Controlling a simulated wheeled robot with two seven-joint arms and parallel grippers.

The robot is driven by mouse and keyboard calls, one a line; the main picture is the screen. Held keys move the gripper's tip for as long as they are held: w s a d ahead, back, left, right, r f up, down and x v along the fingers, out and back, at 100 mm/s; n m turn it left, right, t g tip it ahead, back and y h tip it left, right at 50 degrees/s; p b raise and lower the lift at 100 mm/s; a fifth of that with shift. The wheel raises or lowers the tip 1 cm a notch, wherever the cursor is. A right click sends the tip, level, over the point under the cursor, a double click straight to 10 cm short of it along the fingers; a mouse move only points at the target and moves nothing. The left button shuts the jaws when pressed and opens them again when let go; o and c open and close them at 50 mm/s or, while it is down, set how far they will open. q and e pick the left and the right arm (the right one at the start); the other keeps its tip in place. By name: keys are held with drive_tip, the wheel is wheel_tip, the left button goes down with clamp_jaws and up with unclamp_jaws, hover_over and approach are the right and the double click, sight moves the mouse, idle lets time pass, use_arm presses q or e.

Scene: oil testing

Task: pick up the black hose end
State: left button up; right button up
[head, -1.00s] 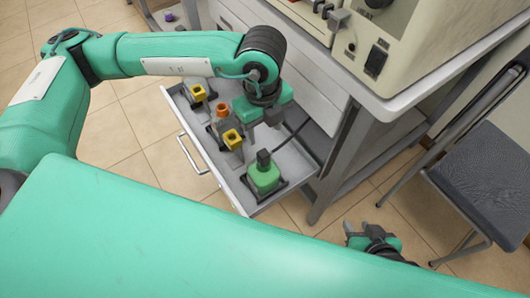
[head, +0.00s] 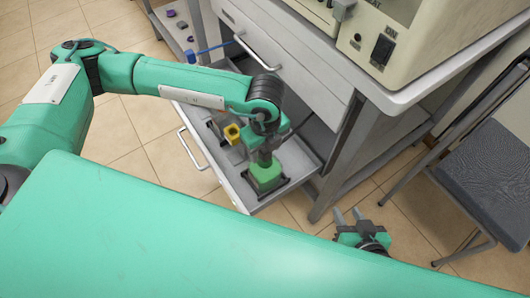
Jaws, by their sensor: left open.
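The black hose end (head: 265,159) stands upright on a green block (head: 265,178) at the front right of the open drawer (head: 234,186). My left gripper (head: 264,148) points down right over it, its jaws open. The fingertips are mostly hidden by the wrist and the hose end, so I cannot tell whether they touch it. My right gripper (head: 349,215) is low at the right, above the floor, with its two fingers apart and empty.
A yellow fitting (head: 232,134) sits in the drawer left of my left gripper; other fittings are partly hidden by my arm. The cabinet and bench leg (head: 345,150) stand right of the drawer. A chair (head: 490,170) is at the far right. A blue hose (head: 207,50) shows behind my arm.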

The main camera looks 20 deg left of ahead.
use_arm(q)
drive_tip(key=shift+f, duration=0.2)
drive_tip(key=c, duration=1)
drive_tip(key=shift+r, duration=0.1)
drive_tip(key=shift+c, duration=0.2)
